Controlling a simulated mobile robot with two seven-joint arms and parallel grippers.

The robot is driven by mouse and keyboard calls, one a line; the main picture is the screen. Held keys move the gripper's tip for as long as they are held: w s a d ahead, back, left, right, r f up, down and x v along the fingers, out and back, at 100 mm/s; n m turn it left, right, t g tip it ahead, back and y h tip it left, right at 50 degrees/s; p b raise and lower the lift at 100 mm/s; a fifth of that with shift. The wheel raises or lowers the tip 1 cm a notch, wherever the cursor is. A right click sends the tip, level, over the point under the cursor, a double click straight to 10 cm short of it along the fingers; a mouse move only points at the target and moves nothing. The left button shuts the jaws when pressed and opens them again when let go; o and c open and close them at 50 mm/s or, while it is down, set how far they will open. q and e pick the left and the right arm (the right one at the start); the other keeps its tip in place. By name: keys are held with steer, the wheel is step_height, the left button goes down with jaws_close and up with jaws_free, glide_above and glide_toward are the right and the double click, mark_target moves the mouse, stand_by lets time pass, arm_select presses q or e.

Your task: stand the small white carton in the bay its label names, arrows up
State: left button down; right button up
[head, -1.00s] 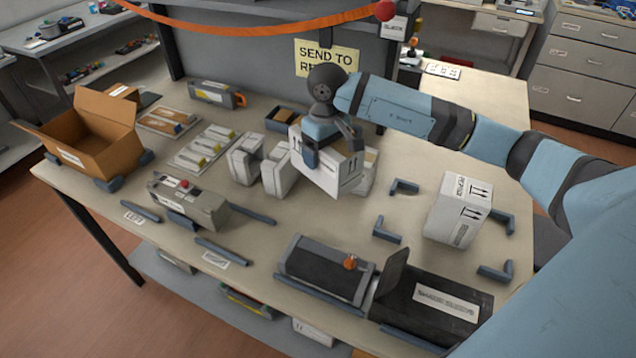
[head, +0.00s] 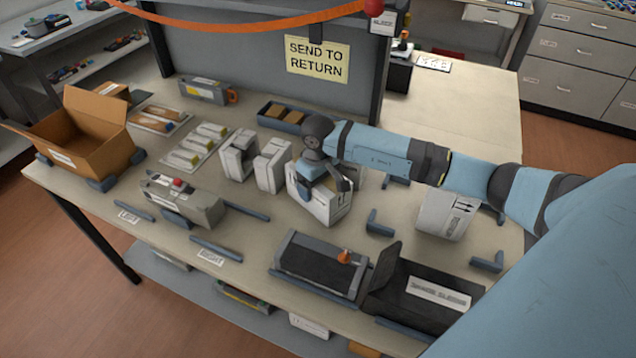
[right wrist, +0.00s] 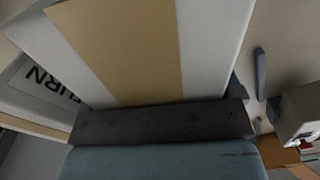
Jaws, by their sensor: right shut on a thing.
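My right gripper (head: 325,184) is shut on a white carton (head: 326,208) in the middle of the table. The carton is tilted in the picture, and I cannot tell whether its base touches the table. In the right wrist view the carton (right wrist: 215,45) fills the top, with a tan strip down its face, close against the dark gripper part. A larger white carton with up arrows (head: 447,213) stands at the right among dark corner brackets (head: 379,223). My left gripper is not in view.
Two white cartons (head: 272,165) stand just left of the held one. An open cardboard box (head: 75,140) is at far left. A "SEND TO RETURN" sign (head: 317,60) hangs behind.

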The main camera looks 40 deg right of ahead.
steer(key=shift+f, duration=0.15)
steer(key=o, duration=1.1)
steer(key=shift+c, duration=0.2)
